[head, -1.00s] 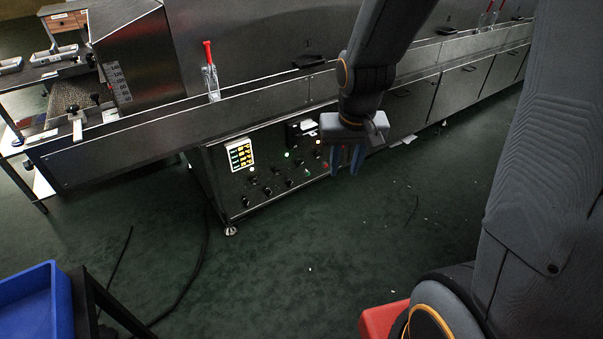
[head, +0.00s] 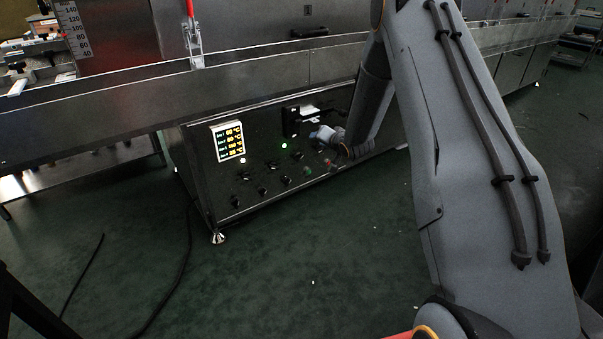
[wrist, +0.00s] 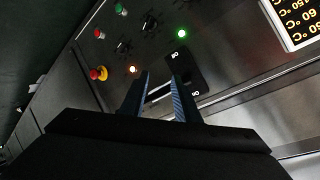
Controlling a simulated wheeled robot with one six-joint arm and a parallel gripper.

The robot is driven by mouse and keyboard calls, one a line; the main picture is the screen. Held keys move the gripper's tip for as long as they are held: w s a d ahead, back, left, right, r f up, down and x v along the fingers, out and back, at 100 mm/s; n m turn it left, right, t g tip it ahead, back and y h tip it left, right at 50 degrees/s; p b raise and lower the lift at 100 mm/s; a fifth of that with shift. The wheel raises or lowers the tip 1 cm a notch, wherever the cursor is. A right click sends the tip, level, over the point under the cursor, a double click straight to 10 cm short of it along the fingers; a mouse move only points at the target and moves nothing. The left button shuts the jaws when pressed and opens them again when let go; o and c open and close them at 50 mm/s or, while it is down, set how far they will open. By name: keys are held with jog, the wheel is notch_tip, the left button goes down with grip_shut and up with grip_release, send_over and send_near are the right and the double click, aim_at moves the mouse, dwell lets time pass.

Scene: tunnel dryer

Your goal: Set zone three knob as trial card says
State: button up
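Small black knobs (head: 262,192) sit in rows on the dark control panel of the dryer; which one is zone three cannot be read. Two black knobs (wrist: 122,46) show in the wrist view. A lit display (head: 228,141) is at the panel's upper left, and part of it is at the wrist view's upper right (wrist: 296,20).
A green lamp (head: 284,146) glows on the panel. A black cable (head: 178,285) lies on the green floor (head: 270,270), which is mostly clear before the panel.

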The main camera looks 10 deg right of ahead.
jog(key=w+f+t+y+b, duration=0.2)
jog(key=w+f+b, duration=0.35)
jog(key=f, duration=0.55)
jog(key=m+t+y+b, duration=0.1)
jog(key=t+y+b, duration=0.15)
jog(key=b, duration=0.25)
send_near(300, 159)
jog(key=shift+g, duration=0.35)
jog(key=shift+r+b+x, duration=0.2)
jog(key=shift+b+x, duration=1.9)
jog(key=shift+x, duration=1.9)
grip_shut()
